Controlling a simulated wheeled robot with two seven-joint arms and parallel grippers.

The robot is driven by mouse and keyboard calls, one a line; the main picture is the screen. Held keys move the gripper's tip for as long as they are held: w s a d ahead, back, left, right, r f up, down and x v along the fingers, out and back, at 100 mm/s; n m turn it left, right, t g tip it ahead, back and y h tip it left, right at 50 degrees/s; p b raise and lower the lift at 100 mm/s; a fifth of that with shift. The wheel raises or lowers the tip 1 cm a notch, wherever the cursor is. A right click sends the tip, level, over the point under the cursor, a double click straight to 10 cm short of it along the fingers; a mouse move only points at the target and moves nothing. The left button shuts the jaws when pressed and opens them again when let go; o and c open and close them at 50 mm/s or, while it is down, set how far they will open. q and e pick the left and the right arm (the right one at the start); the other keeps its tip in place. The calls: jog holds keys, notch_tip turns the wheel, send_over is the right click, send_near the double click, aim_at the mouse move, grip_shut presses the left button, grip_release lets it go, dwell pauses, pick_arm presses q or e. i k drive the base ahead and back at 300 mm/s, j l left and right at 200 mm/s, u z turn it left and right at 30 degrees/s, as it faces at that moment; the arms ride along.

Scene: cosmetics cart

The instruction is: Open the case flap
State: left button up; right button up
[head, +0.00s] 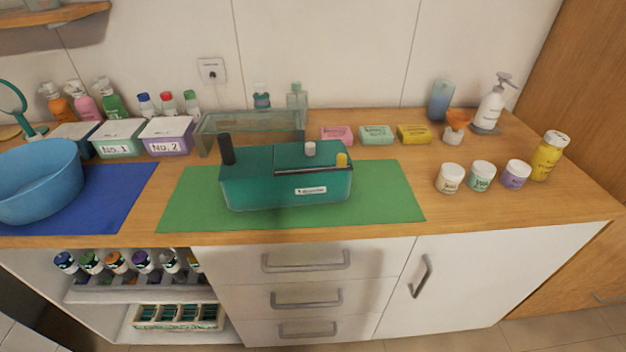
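A teal case (287,190) stands on the green mat (392,196) in the middle of the counter. It has a small white label (311,190) on its front. A flat teal flap (312,155) shows across the right part of its top, with a dark line along its front edge; I cannot tell for sure whether it is shut. A black cylinder (227,149) stands up at the case's left end. Neither of my grippers is in view.
A clear box (215,137) stands behind the case. Soaps (376,135) lie behind the mat. Jars (450,178) and a yellow bottle (550,156) stand at right. A blue basin (38,181) is at left. The mat's right end is bare.

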aim_at(323, 153)
jog(key=k+j+z, duration=0.1)
jog(key=z, duration=0.25)
jog(key=k+z, duration=0.15)
jog(key=z, duration=0.25)
jog(key=k+z, duration=0.15)
jog(key=z, duration=0.2)
